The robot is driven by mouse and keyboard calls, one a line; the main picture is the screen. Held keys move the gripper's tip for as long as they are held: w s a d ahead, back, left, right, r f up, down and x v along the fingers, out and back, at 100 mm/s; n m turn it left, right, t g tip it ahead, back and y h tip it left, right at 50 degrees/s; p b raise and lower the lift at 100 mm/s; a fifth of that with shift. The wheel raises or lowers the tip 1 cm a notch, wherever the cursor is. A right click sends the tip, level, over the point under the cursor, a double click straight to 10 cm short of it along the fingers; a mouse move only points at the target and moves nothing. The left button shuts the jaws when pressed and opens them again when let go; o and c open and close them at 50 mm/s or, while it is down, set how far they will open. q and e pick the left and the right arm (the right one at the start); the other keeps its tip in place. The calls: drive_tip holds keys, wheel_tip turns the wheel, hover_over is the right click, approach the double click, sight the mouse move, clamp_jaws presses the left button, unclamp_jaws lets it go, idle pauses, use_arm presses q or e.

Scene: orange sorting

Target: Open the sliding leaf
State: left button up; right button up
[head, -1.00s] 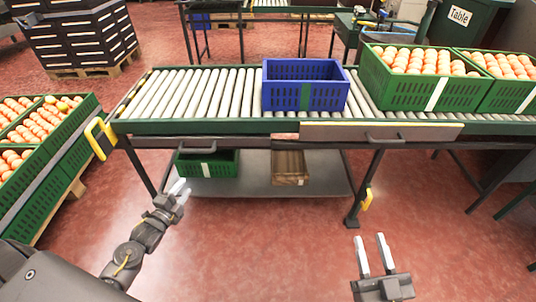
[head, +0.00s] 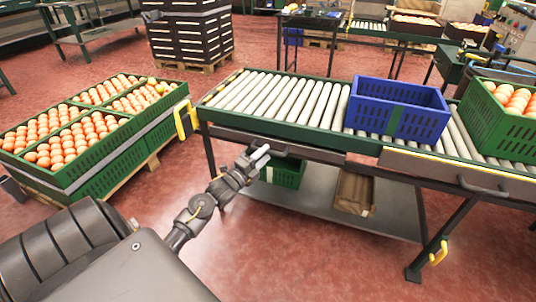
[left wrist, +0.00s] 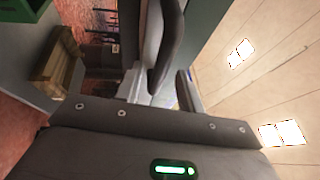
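Under the front edge of the roller conveyor runs a grey front panel (head: 300,138), which I take for the sliding leaf; it looks shut. A dark handle sits low on it, close to my left gripper. My left gripper (head: 262,156) is just in front of this panel, its pale fingers slightly apart. In the left wrist view a dark curved bar (left wrist: 169,45), perhaps the handle, stands close before the gripper; whether it touches the fingers I cannot tell. Another grey panel (head: 425,165) with a yellow top edge and a handle is to the right. My right gripper is out of view.
A blue crate (head: 398,112) stands on the rollers, with a green crate of oranges (head: 500,115) to its right. A lower shelf (head: 320,197) holds a green crate (head: 287,173) and a wooden box (head: 353,190). Crates of oranges (head: 95,160) stand left. The floor in front is clear.

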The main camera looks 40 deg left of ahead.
use_arm(q)
drive_tip(key=shift+w+d+r, duration=0.1)
drive_tip(key=shift+w+r, duration=0.1)
drive_tip(key=shift+w, duration=1)
clamp_jaws()
